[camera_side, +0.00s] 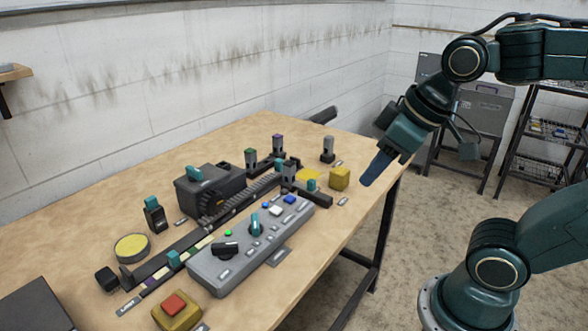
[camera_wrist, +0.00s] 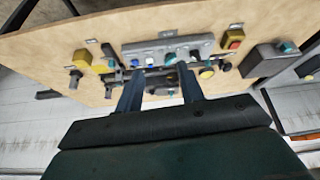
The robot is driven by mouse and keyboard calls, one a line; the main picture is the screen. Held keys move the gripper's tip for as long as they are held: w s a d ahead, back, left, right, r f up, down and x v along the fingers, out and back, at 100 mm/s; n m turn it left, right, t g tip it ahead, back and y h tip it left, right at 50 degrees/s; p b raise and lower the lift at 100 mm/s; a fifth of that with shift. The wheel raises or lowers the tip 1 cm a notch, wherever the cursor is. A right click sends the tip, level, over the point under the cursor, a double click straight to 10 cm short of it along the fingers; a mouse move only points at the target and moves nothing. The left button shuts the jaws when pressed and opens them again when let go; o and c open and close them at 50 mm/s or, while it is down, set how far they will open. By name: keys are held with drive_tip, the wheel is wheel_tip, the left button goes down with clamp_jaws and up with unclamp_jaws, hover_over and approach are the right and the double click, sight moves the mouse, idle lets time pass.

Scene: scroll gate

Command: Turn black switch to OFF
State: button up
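The black switch (camera_side: 225,249) is a rotary knob on the near left end of a long grey control box (camera_side: 212,278) on the table. Its handle lies roughly sideways in the side view; I cannot read the labels around it. A teal knob (camera_side: 255,225) stands beside it on the same box. My gripper (camera_side: 370,178) is in the air beyond the table's right edge, well apart from the box. In the wrist view its two fingers (camera_wrist: 161,72) are spread with nothing between them, and the grey box (camera_wrist: 150,46) appears small beyond them.
A red button on a yellow base (camera_side: 178,308) stands near the box's left end. A conveyor track, a dark machine (camera_side: 208,188) and several small posts stand behind the box. A yellow cube (camera_side: 339,178) sits by the right table edge.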

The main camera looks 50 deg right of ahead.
drive_tip(key=w+a+f+n+g+y, duration=0.15)
drive_tip(key=w+a+n, duration=0.25)
drive_tip(key=w, duration=0.8)
drive_tip(key=n+y, duration=0.1)
drive_tip(key=n, duration=0.3)
hover_over(225, 244)
drive_tip(key=s+d, duration=0.4)
wheel_tip(225, 244, down, 7)
drive_tip(key=shift+f+g, duration=0.15)
drive_tip(key=shift+g, duration=0.2)
drive_tip(key=shift+f, duration=0.1)
drive_tip(key=shift+x, duration=6.8)
drive_tip(key=shift+a, duration=0.15)
clamp_jaws()
